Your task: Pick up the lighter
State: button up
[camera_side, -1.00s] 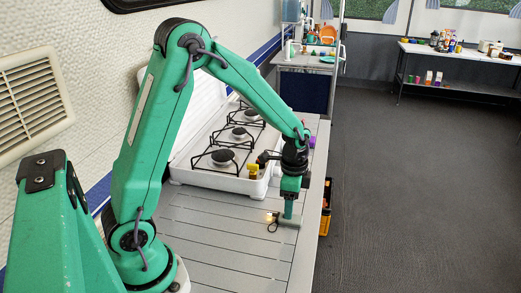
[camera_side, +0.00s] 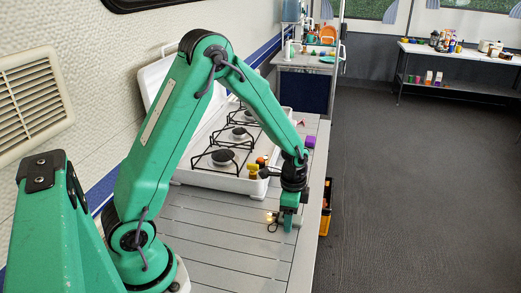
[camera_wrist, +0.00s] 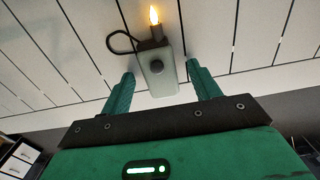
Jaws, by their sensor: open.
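The lighter (camera_wrist: 158,82) is a pale grey-green block with a dark round button, a lit flame at its top and a dark cord loop beside it. It lies on the slatted grey table. In the side view its flame and cord show just left of my gripper, and part of its body (camera_side: 296,221) shows behind the fingers. My gripper (camera_wrist: 160,72) is open, with one finger on each side of the lighter's body in the wrist view. Gaps show between the fingers and the body. My gripper (camera_side: 288,222) is low over the table in the side view.
A white camp stove (camera_side: 232,184) stands behind my gripper, with a yellow item (camera_side: 253,171) at its near corner. A purple item (camera_side: 309,142) lies farther back. The table's right edge is close. The near table (camera_side: 225,235) is clear.

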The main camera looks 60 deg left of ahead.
dwell(0.3)
jog(key=c, duration=1.1)
jog(key=shift+r, duration=0.15)
jog(key=shift+r, duration=0.45)
notch_tip(320, 180, up, 3)
jog(key=shift+r, duration=0.1)
jog(key=s+d+r, duration=0.1)
jog(key=d+r, duration=0.1)
jog(key=d, duration=0.1)
jog(key=s+d+r, duration=0.2)
jog(key=d, duration=0.2)
jog(key=s+d+r, duration=0.2)
jog(key=d, duration=0.1)
jog(key=shift+s+d+r, duration=0.2)
jog(key=shift+r, duration=0.15)
jog(key=shift+w+a, duration=0.1)
